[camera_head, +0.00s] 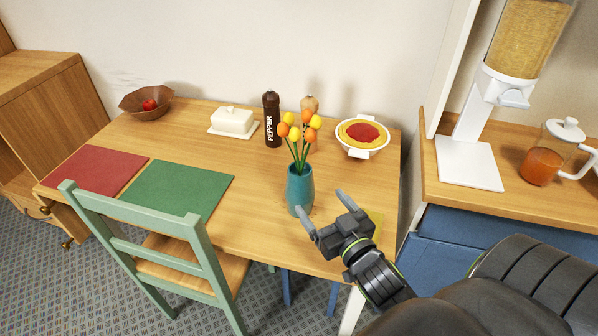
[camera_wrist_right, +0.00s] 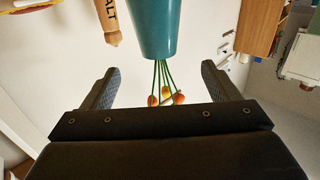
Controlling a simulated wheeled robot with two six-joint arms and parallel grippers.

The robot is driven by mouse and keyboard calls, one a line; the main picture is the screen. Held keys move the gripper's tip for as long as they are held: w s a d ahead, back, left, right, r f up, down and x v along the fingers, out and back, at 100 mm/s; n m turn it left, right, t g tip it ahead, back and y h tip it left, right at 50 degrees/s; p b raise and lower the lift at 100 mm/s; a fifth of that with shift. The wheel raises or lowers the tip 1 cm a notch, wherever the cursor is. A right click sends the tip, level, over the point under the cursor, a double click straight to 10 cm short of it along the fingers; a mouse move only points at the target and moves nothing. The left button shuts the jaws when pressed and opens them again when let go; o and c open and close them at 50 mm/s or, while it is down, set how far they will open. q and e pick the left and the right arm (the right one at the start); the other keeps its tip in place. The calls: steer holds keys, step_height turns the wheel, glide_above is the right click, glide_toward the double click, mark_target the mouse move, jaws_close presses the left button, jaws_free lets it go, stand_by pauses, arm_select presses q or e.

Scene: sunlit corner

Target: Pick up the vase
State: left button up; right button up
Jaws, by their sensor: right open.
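The teal vase (camera_head: 300,190) stands upright on the wooden table, near its front edge. It holds several orange and yellow flowers (camera_head: 303,128) on green stems. My right gripper (camera_head: 322,204) is open and empty at the right and front of the vase, with its fingers spread towards it. In the right wrist view the vase (camera_wrist_right: 165,28) appears upside down, ahead of the open right gripper (camera_wrist_right: 159,72), roughly centred between the two fingers. I cannot tell whether a finger touches the vase. My left gripper is not in view.
On the table (camera_head: 255,235) are a pepper mill (camera_head: 271,120), a salt mill (camera_head: 310,103) behind the flowers, a pie dish (camera_head: 362,137), a butter dish (camera_head: 233,122), a bowl (camera_head: 146,103) and red and green mats. A green chair (camera_head: 150,250) stands in front.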

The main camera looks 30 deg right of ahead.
mark_target(305, 183)
steer(key=w, duration=0.3)
steer(key=shift+w+d, duration=0.15)
steer(key=shift+w, duration=0.2)
steer(key=w, duration=0.2)
steer(key=w+p, duration=0.1)
steer(key=shift+w+d, duration=0.25)
steer(key=shift+w, duration=0.6)
steer(key=w, duration=0.2)
steer(key=w+p, duration=0.1)
steer(key=w, duration=0.1)
steer(key=shift+d+r, duration=0.1)
steer(key=shift+d, duration=0.3)
steer(key=shift+w, duration=0.55)
steer(key=c, duration=1.6)
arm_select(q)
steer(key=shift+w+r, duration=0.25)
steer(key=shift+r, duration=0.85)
arm_select(e)
steer(key=shift+c, duration=0.6)
